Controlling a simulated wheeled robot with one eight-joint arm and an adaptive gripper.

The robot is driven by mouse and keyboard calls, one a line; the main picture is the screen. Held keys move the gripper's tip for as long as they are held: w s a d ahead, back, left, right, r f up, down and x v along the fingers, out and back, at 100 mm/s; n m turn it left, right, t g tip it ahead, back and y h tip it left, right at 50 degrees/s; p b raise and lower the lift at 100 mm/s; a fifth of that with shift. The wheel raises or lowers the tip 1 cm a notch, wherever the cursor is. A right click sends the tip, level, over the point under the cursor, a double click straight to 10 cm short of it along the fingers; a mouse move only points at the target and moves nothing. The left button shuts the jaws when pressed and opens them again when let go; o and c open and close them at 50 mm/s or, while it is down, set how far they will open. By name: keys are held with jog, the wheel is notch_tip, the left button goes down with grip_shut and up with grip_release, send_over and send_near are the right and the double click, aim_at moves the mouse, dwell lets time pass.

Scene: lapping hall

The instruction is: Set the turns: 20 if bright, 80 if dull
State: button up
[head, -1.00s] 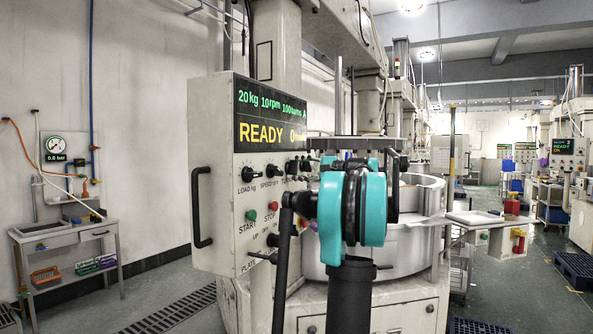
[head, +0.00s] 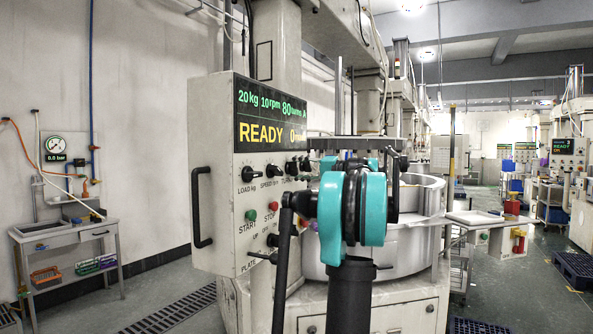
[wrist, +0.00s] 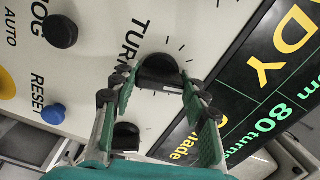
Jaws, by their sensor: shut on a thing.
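The control box (head: 215,140) stands in the middle of the head view. Its display (head: 270,117) reads 20 kg, 10 rpm, 80 turns, A, and READY in yellow. In the wrist view, the display (wrist: 270,85) also shows 80 turns. The black turns knob (wrist: 160,72) sits under the label TURN. My gripper (wrist: 158,85) is shut on this knob, one green finger pad on each side. In the head view my arm hides part of the panel, and my fingers cannot be made out there. I see no workpiece that I can judge as bright or dull.
The load knob (head: 248,174), speed knob (head: 272,170), green start button (head: 251,215) and red stop button (head: 274,206) are on the same panel. The wrist view shows a blue reset button (wrist: 53,113). A side table (head: 65,238) stands at the left wall.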

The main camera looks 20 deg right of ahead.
jog(key=shift+f, duration=0.1)
dwell(0.3)
jog(key=o, duration=1.2)
jog(key=shift+c, duration=0.2)
jog(key=v, duration=1.2)
